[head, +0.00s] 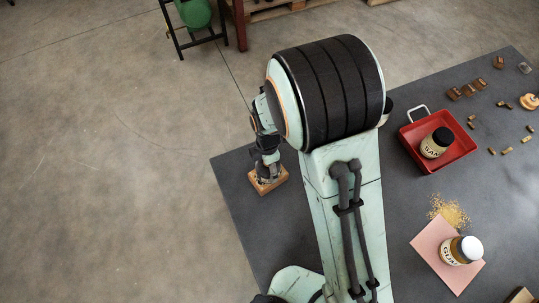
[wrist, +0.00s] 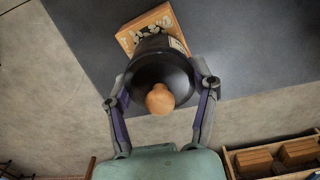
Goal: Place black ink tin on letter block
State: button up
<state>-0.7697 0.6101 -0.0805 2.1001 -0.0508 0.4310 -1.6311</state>
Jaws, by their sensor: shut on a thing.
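In the wrist view a black tin (wrist: 147,70) with a round tan knob and a partly visible pale label is between the two fingers of my gripper (wrist: 160,88), which is shut on it. Beyond the tin lies the letter block (wrist: 147,22), a wooden block with pale raised letters, partly covered by the tin. In the head view the letter block (head: 264,187) lies at the table's left edge, with my gripper (head: 268,170) just over it. The tin is hard to make out there. I cannot tell whether tin and block touch.
The dark table (head: 235,200) ends just left of the block. A red tray (head: 462,148) holds a dark-lidded jar (head: 436,143). A white-lidded jar (head: 460,250) stands on a pink sheet (head: 432,240). Small brown pieces (head: 470,90) lie at upper right. My arm hides the table's middle.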

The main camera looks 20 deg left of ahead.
jog(key=o, duration=1.2)
jog(key=shift+f, duration=0.1)
notch_tip(320, 180, up, 12)
jog(key=shift+r, duration=0.2)
jog(key=shift+d+r+m, duration=0.15)
jog(key=shift+d+m, duration=0.15)
jog(key=shift+d, duration=0.05)
jog(key=s+d+r+m, duration=0.3)
jog(key=d+r+m, duration=0.2)
jog(key=d+m, duration=0.55)
jog(key=shift+s+d+r+m+y, duration=0.15)
jog(key=shift+s+d+r+m, duration=0.1)
jog(key=shift+s+d+m, duration=1.75)
jog(key=shift+s+d+r+m+y, duration=0.15)
jog(key=shift+s+d+m, duration=0.9)
jog(key=shift+m, duration=1.85)
jog(key=shift+s+d+r+m+y, duration=0.1)
jog(key=shift+s+d+r+m, duration=0.2)
jog(key=shift+s+d+m, duration=1.7)
